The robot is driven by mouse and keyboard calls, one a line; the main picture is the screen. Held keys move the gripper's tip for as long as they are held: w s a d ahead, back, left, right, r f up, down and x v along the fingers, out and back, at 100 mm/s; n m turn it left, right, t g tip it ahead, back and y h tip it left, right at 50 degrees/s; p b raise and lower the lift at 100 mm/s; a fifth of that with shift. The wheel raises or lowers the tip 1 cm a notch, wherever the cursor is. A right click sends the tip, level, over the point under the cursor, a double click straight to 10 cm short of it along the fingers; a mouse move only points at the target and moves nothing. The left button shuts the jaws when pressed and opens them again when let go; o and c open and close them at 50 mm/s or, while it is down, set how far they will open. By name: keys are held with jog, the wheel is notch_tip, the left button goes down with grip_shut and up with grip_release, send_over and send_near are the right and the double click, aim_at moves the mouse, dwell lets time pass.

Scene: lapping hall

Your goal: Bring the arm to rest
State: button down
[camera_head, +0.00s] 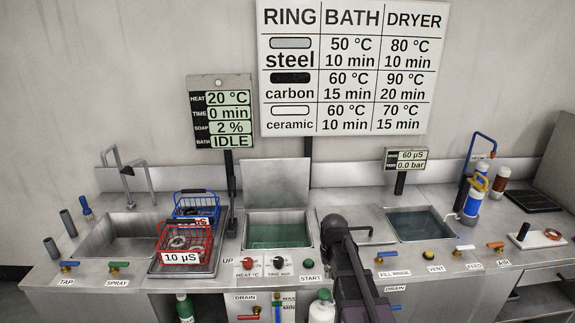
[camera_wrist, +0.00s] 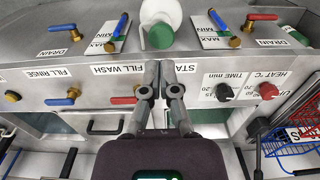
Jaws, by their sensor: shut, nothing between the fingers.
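My arm (camera_head: 352,275) rises from the bottom of the head view, in front of the counter between the two tanks. Its dark upper joint (camera_head: 333,228) stands before the right edge of the green-filled bath. I cannot make out the fingers in the head view. In the wrist view my gripper (camera_wrist: 159,68) shows with its two grey fingers side by side, shut and empty. The fingers overlap the front panel near the START label. The wrist view shows the labels upside down.
A red basket (camera_head: 185,243) stands on a tray, with a blue basket (camera_head: 198,206) behind it. The bath (camera_head: 277,236) has its lid raised. The rinse tank (camera_head: 421,224) lies right.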

jog(key=s, duration=1.3)
jog(key=shift+w, duration=0.1)
dwell(0.4)
notch_tip(320, 180, up, 3)
jog(key=p, duration=0.3)
send_over(324, 292)
jog(key=shift+f, duration=0.15)
jog(key=shift+f+b, duration=0.15)
jog(key=shift+b, duration=0.15)
notch_tip(324, 292, down, 14)
jog(key=b, duration=1.3)
jog(key=shift+b, duration=0.35)
dwell(0.3)
